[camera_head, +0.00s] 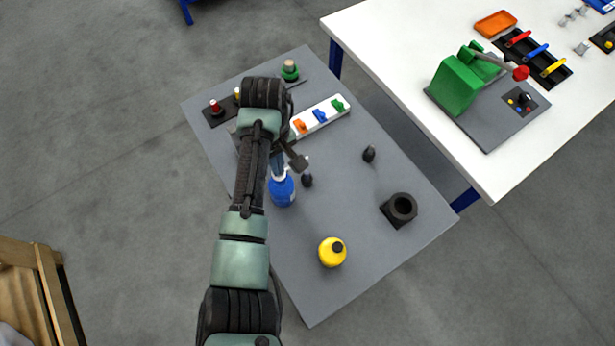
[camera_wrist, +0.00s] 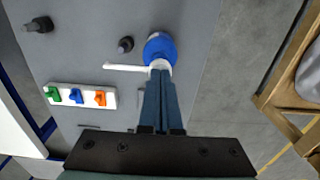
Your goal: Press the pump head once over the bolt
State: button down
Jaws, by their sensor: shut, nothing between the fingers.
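The blue bottle (camera_head: 282,193) with a white pump head stands on the grey table, partly hidden by my arm in the head view. In the wrist view the blue bottle (camera_wrist: 158,44) is at the top middle, and its white pump head (camera_wrist: 120,67) has a spout stretching left. My gripper (camera_wrist: 160,76) is shut and empty, fingertips at the pump head's top; I cannot tell whether they touch or press it. In the head view my gripper (camera_head: 280,172) is just above the bottle. I cannot make out the bolt for certain.
Near the bottle stands a small dark knob-like piece (camera_head: 307,181), with another (camera_head: 369,153) farther right. A white strip with coloured switches (camera_head: 320,117) lies behind.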

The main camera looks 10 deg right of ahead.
jog(key=shift+f+b, duration=0.3)
jog(key=shift+f, duration=0.35)
jog(key=shift+s, duration=0.1)
jog(key=shift+r+p, duration=1.5)
jog(key=shift+p, duration=0.05)
notch_tip(320, 180, up, 6)
jog(key=p, duration=0.6)
